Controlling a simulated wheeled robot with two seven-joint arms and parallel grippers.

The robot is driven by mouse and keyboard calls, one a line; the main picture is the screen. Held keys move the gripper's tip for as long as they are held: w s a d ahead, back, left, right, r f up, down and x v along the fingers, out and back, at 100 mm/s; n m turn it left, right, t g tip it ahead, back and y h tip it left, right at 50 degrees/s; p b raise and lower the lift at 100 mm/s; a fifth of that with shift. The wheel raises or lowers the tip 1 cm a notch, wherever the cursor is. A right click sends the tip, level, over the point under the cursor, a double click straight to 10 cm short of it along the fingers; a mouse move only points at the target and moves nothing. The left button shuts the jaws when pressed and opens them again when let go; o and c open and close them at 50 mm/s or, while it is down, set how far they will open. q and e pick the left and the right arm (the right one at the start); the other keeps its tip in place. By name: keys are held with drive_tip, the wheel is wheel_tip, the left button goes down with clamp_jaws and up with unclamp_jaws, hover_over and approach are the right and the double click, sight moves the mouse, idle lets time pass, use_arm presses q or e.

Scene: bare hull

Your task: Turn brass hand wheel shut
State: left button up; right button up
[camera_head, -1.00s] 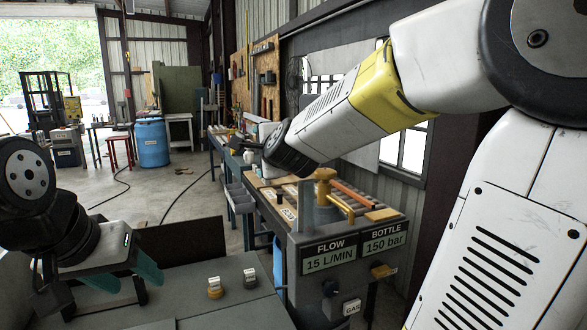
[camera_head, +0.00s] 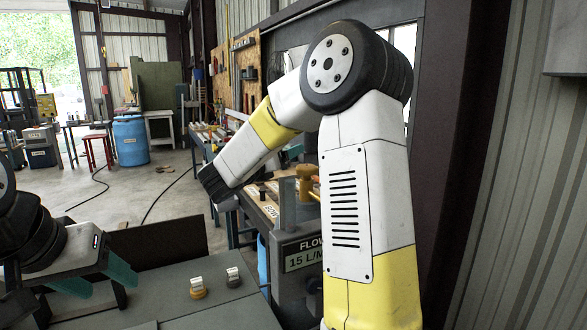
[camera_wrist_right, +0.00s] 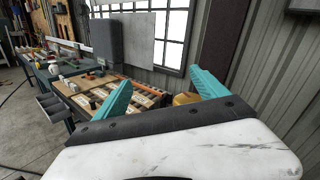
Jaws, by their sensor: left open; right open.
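A brass-coloured fitting (camera_head: 305,180) stands on a grey post by the bench in the head view, partly covered by my right arm; I cannot tell whether it is the hand wheel. A yellow-brass rounded piece (camera_wrist_right: 186,98) shows behind the fingers in the right wrist view, partly hidden. My right gripper (camera_wrist_right: 160,92) is open and empty, its teal fingers apart, with that piece beyond the gap, nearer the right finger. My left gripper (camera_head: 97,280) is open and empty at the lower left, over the grey deck.
A grey deck (camera_head: 225,308) with two small knobs (camera_head: 197,288) lies in front. A flow sign (camera_head: 303,253) is partly behind my right arm. A long workbench (camera_wrist_right: 70,88) carries tools and boards. A blue barrel (camera_head: 131,140) stands on open floor further back.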

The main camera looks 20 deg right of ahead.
sight(313, 167)
drive_tip(key=s+f+m+g+h, duration=0.1)
drive_tip(key=m, duration=0.1)
drive_tip(key=s+d+f+m+g+h, duration=0.1)
drive_tip(key=m+g, duration=0.1)
drive_tip(key=s+d+f+m+g+h, duration=0.1)
drive_tip(key=f+m, duration=0.1)
drive_tip(key=shift+s+f+g, duration=0.1)
drive_tip(key=shift+s+g, duration=0.2)
drive_tip(key=shift+s, duration=0.05)
drive_tip(key=shift+s+f+m+g, duration=0.1)
drive_tip(key=shift+f+m+g, duration=0.2)
drive_tip(key=shift+m, duration=0.2)
drive_tip(key=shift+d, duration=0.35)
drive_tip(key=x, duration=0.7)
drive_tip(key=shift+r, duration=0.15)
drive_tip(key=shift+c, duration=0.4)
drive_tip(key=c, duration=1.3)
